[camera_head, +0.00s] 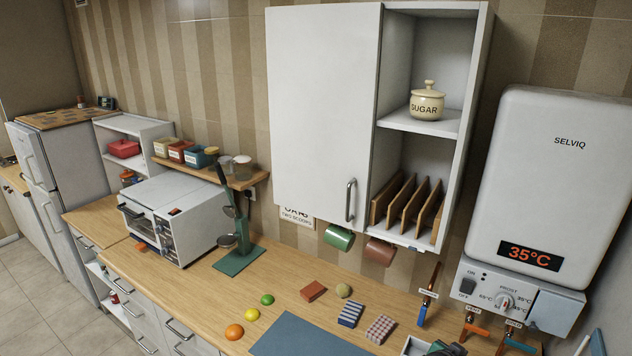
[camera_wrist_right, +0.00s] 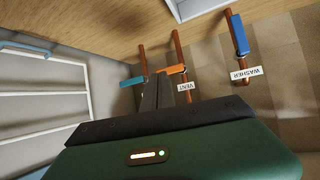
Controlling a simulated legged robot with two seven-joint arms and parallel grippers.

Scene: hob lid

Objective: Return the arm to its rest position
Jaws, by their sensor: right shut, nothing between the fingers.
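My right gripper (camera_wrist_right: 158,92) shows in the right wrist view as a green body with two dark fingers. The fingers are together and nothing is between them. They point toward the wall pipes, in front of the orange valve handle (camera_wrist_right: 172,70) with the VENT label; I cannot tell whether they touch it. In the head view a dark green and black part at the bottom edge, right of centre, looks like this gripper, mostly cut off. My left gripper is not in view.
Pipes with a blue handle (camera_head: 422,315) and a teal handle (camera_head: 520,345) stand near a white water heater (camera_head: 545,180) reading 35°C. A wall cabinet (camera_head: 320,100) overhangs the wooden counter (camera_head: 290,285). Fruit, sponges and a blue mat (camera_head: 300,338) lie there.

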